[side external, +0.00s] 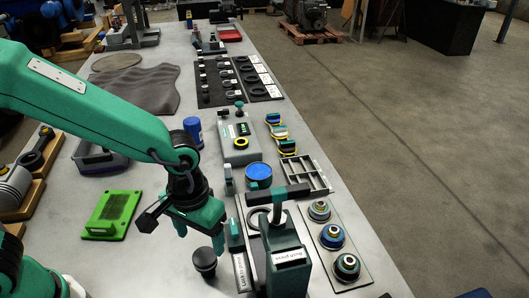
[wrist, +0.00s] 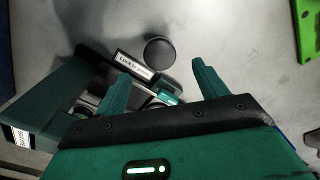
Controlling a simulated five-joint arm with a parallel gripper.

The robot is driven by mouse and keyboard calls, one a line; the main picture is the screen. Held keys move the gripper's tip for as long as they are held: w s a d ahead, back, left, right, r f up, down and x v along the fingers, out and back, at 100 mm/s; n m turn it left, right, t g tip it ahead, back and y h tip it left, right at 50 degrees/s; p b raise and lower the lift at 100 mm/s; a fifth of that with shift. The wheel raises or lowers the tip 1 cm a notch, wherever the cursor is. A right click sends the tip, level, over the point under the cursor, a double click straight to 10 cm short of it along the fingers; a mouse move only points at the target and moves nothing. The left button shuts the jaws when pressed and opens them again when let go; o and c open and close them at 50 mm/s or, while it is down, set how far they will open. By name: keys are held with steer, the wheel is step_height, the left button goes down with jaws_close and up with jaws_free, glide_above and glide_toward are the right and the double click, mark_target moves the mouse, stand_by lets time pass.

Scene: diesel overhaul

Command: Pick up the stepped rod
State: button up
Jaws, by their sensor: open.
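A short dark piece (side external: 205,262) with a wide round top and a narrower lower part stands upright on the grey table. It is the likely stepped rod, though I cannot be sure. In the wrist view it shows as a dark disc (wrist: 158,50) just beyond the fingertips, between their lines. My gripper (side external: 199,238) hangs above and behind this piece, fingers pointing down. In the wrist view my gripper (wrist: 161,70) has its two green fingers wide apart with nothing held between them.
The green press (side external: 284,255) stands close on the right, with a labelled strip (side external: 241,272) beside it. A bright green tray (side external: 113,214) lies to the left. A grey tester box (side external: 240,140) and blue-lidded can (side external: 258,174) stand behind. Bare table lies left of the dark piece.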

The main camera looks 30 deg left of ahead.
mark_target(205, 255)
steer(key=shift+f, duration=0.25)
steer(key=shift+f, duration=1.15)
steer(key=shift+f, duration=0.1)
steer(key=shift+f, duration=2.5)
steer(key=shift+c, duration=0.4)
steer(key=c, duration=1.4)
jaws_close()
steer(key=shift+r, duration=0.15)
